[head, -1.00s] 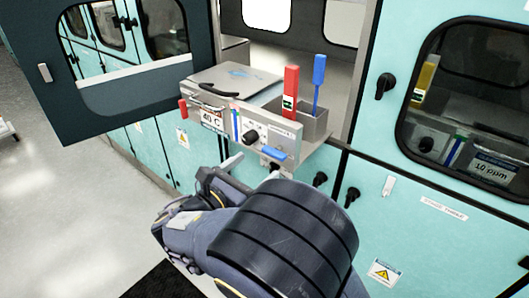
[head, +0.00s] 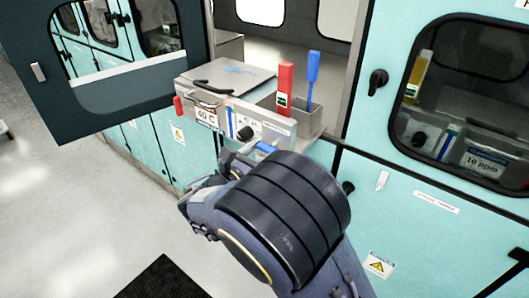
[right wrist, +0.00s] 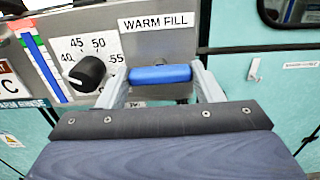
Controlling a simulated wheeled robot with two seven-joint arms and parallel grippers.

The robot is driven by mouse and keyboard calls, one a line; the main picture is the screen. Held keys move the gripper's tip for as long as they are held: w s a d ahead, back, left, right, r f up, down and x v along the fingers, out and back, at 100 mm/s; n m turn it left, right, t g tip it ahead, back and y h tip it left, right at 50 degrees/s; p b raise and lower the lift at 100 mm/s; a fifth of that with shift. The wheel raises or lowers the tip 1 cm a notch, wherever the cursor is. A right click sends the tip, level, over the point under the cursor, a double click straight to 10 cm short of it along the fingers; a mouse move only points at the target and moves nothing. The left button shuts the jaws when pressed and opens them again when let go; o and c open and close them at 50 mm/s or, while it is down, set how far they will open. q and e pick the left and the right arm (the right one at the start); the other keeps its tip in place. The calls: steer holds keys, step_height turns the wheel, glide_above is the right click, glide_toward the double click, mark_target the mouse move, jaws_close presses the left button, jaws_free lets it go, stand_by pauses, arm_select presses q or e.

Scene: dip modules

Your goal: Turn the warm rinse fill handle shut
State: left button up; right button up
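The warm rinse fill handle is a blue bar (right wrist: 160,74) lying level under the "WARM FILL" label in the right wrist view. In the head view the handle (head: 266,147) shows at the front of the grey panel. My right gripper (right wrist: 161,88) has one pale finger beside each end of the bar. The fingers stand apart, with a narrow gap at the right end; contact at the left end is unclear. In the head view my right gripper (head: 241,155) is at the panel, partly hidden by my own arm. My left gripper is not in view.
A black dial (right wrist: 87,74) marked 40 to 55 sits left of the handle. Above the panel are a lidded grey bath (head: 226,75) and a bin with red (head: 285,86) and blue (head: 312,80) upright pieces. An open dark door (head: 120,98) stands at left.

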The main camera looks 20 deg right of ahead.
steer(key=shift+c, duration=1.2)
steer(key=shift+f+m+b, duration=0.1)
steer(key=shift+m+b, duration=8.9)
steer(key=shift+b, duration=0.05)
steer(key=o, duration=1)
